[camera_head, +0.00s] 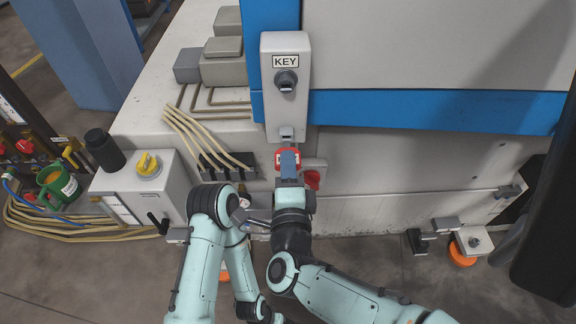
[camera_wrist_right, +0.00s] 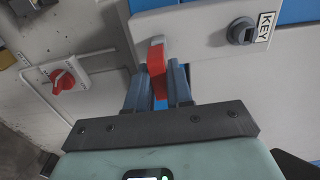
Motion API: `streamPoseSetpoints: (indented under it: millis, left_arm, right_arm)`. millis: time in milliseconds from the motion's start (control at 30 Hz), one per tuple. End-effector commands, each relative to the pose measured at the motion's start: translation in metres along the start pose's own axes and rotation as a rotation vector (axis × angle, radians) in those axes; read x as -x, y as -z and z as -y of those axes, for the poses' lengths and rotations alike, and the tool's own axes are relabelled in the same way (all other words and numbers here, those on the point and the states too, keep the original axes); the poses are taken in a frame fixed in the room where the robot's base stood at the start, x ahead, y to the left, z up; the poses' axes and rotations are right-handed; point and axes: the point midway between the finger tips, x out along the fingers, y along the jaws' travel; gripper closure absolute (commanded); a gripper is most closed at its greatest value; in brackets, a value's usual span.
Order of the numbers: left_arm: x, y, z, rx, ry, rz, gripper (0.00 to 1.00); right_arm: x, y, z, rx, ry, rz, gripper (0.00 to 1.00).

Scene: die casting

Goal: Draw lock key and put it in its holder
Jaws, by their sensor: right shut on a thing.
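The red lock key (camera_wrist_right: 157,80) is between the fingers of my right gripper (camera_wrist_right: 158,88), which is shut on it. In the head view the right gripper (camera_head: 288,160) is just below the grey KEY panel (camera_head: 273,105), with red key parts (camera_head: 278,160) showing around it. In the wrist view the key's upper end is at a small grey metal piece (camera_wrist_right: 157,41) at the panel's edge. I cannot tell whether it is seated there. A dark round keyed fitting (camera_head: 286,81) sits under the KEY label.
A red rotary switch (camera_head: 312,179) on a pale plate is close to the right gripper. A grey box with a yellow knob (camera_head: 147,164) and a black cylinder (camera_head: 104,150) stand left. Hoses (camera_head: 205,140) run along the machine. Open floor lies in front.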

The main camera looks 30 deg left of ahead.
Motion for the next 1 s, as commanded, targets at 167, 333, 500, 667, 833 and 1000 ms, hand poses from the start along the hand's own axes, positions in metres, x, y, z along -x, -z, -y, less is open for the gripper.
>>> streamPoseSetpoints:
  millis: [167, 333, 500, 667, 833, 1000]
  left_arm:
    - [-0.0013, 0.0000, 0.0004, 0.000, 0.000, 0.000, 0.57]
    - [-0.0045, 0.0005, 0.0015, 0.000, 0.000, 0.001, 0.57]
    - [-0.0053, 0.0005, 0.0018, 0.001, 0.001, 0.001, 0.57]
    - [-0.0059, 0.0009, 0.0020, 0.001, 0.001, 0.001, 0.57]
    - [-0.0062, 0.0013, 0.0024, 0.002, 0.002, 0.000, 0.57]
    - [-0.0086, 0.0017, 0.0034, 0.002, 0.003, 0.000, 0.57]
  right_arm:
    - [0.0000, 0.0001, -0.0001, -0.001, 0.001, 0.000, 1.00]
    - [0.0000, 0.0000, -0.0007, -0.002, 0.000, 0.000, 1.00]
    - [0.0001, -0.0001, -0.0002, -0.001, 0.000, 0.000, 1.00]
    - [0.0000, 0.0000, -0.0004, -0.001, 0.000, 0.000, 1.00]
    - [0.0000, 0.0000, -0.0007, -0.001, 0.000, 0.000, 1.00]
    - [-0.0001, 0.0003, -0.0016, -0.001, 0.000, 0.000, 1.00]
